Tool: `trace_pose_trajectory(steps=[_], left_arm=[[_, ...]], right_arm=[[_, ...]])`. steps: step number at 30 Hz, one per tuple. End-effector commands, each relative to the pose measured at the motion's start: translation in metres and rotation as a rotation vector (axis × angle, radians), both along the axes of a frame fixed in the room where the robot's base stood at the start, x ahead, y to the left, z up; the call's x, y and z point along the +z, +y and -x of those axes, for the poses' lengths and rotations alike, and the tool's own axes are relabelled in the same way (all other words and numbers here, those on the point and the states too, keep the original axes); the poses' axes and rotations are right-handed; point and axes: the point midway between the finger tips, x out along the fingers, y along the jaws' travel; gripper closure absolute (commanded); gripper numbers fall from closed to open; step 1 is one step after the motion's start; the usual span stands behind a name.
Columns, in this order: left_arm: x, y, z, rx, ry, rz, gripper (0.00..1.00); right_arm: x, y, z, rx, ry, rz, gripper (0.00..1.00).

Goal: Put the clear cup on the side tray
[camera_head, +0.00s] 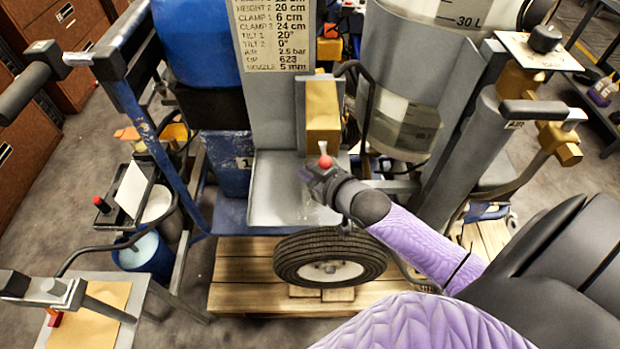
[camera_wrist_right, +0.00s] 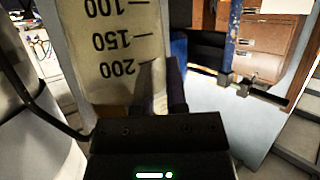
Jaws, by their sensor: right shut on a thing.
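My right gripper (camera_head: 322,178) is in front of the machine's column, above its low grey ledge (camera_head: 268,205). It is shut on the clear cup (camera_head: 317,208), which shows only as a faint see-through shape below the fingers. My left gripper is not in view.
A tan block (camera_head: 322,110) is just behind the right gripper, and a red ball (camera_head: 325,162) is at it. A large tank (camera_head: 405,120) stands to the right. A wheel (camera_head: 330,258) is below. A small table (camera_head: 95,315) with tan paper is at lower left.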

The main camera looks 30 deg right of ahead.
Motion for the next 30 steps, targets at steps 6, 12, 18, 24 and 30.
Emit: trace_pose_trajectory(steps=[6,12,18,24,30], left_arm=[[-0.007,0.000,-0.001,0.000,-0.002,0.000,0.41],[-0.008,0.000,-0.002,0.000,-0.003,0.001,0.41],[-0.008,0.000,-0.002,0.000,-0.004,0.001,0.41],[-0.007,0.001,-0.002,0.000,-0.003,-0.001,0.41],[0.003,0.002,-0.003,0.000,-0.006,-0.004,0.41]], right_arm=[[-0.016,0.000,0.000,0.001,0.001,0.000,1.00],[-0.017,0.000,0.000,0.001,0.001,0.000,1.00],[-0.017,0.000,0.000,0.001,0.000,0.000,0.47],[-0.016,0.000,0.000,0.001,0.000,0.000,0.47],[-0.006,-0.002,0.018,0.000,0.002,-0.001,0.47]])
